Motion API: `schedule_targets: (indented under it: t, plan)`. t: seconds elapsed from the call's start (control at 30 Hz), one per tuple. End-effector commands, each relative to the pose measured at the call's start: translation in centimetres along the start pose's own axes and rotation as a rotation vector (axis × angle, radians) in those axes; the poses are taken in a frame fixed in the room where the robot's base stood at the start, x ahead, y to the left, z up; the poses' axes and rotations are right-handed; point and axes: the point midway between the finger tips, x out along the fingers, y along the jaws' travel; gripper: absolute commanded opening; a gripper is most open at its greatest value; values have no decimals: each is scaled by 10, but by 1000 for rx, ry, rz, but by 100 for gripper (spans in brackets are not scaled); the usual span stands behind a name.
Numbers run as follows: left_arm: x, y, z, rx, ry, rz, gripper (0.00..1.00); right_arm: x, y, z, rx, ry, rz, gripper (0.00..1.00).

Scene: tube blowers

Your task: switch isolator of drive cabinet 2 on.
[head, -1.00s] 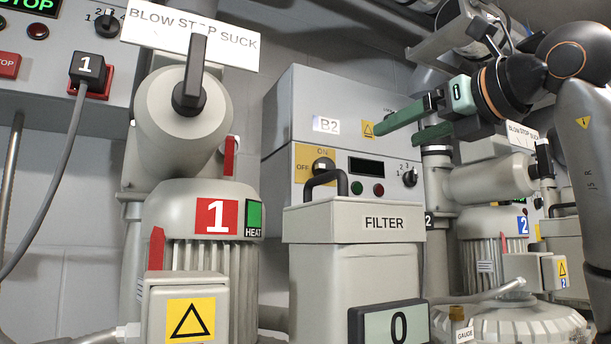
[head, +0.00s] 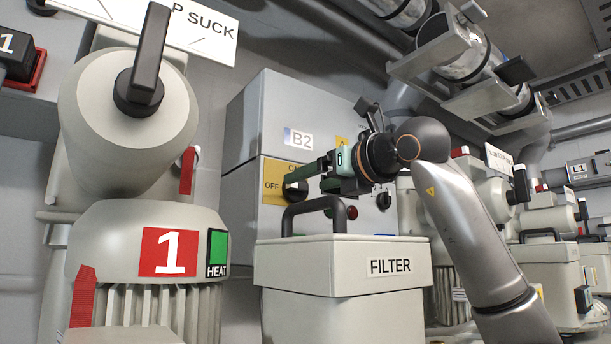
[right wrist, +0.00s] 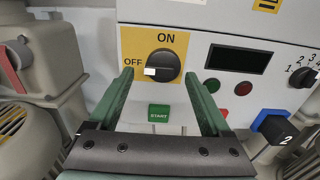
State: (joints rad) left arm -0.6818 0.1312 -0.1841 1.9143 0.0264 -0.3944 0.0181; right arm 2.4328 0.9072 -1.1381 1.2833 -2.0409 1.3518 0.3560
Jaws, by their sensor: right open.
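Drive cabinet B2 (head: 250,140) stands behind the filter box in the head view. Its isolator is a black rotary knob (right wrist: 165,62) on a yellow ON/OFF plate (right wrist: 133,43). The knob's white mark points left at OFF; ON is at the top. The knob (head: 293,190) is partly covered by my fingers in the head view. My right gripper (right wrist: 158,75) is open, with its green fingers on either side of the knob, pointing at the plate. I cannot tell whether the fingers touch it. The right gripper (head: 297,192) shows from the side in the head view. My left gripper is not in view.
The filter box (head: 340,250) with its black handle (head: 312,205) stands just below my right gripper. Blower 1 (head: 130,235) stands at left.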

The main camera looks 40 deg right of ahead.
Motion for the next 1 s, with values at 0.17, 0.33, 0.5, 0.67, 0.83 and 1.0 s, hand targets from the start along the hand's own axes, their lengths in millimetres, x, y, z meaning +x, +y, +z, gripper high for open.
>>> schedule_targets:
  t: [0.17, 0.33, 0.5, 0.67, 0.83, 1.0]
  plan:
    - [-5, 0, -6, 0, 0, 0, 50, 20, 0, 1, 0, 1, 0, 82]
    - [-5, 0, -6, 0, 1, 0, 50, 25, 0, 0, -1, -1, 1, 82]
    - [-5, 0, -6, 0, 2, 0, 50, 25, 0, 0, -1, -1, 1, 82]
    - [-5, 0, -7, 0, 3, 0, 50, 24, 0, 0, 0, -1, 1, 68]
    - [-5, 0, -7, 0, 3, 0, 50, 24, 0, 0, 0, -1, 1, 49]
    - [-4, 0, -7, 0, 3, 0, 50, 24, 0, 0, 0, -1, 1, 30]
